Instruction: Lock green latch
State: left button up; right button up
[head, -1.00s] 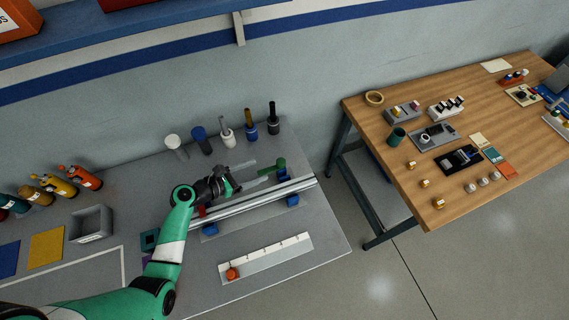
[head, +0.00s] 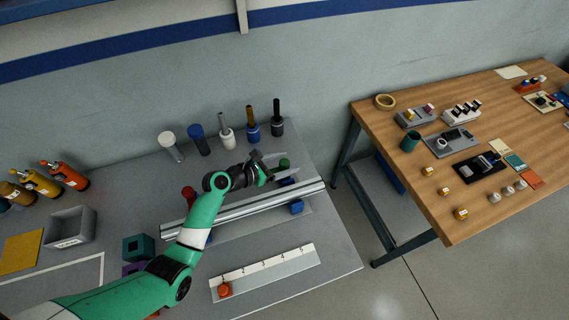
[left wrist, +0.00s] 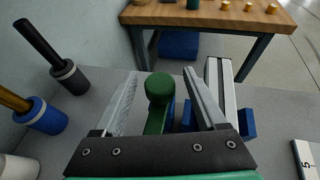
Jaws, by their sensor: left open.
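The green latch (head: 285,163) has a round knob and stands at the far right end of the metal rail fixture (head: 255,205) on the grey table. In the left wrist view, the green latch (left wrist: 157,100) shows its knob and arm between my two fingers, with visible gaps on both sides. My left gripper (head: 277,172) is open around the latch and does not appear to grip it. It also shows open in the left wrist view (left wrist: 160,82). The latch's lower part is partly hidden by the gripper. My right gripper is not in view.
A red knob (head: 189,194) is at the rail's left end. Several upright handled tools, including a black one (head: 277,118), stand behind the fixture. A scale strip with an orange knob (head: 225,290) lies in front. A wooden table (head: 450,215) stands to the right.

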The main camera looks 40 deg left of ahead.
pick_arm(q)
grip_shut()
dwell(1.3)
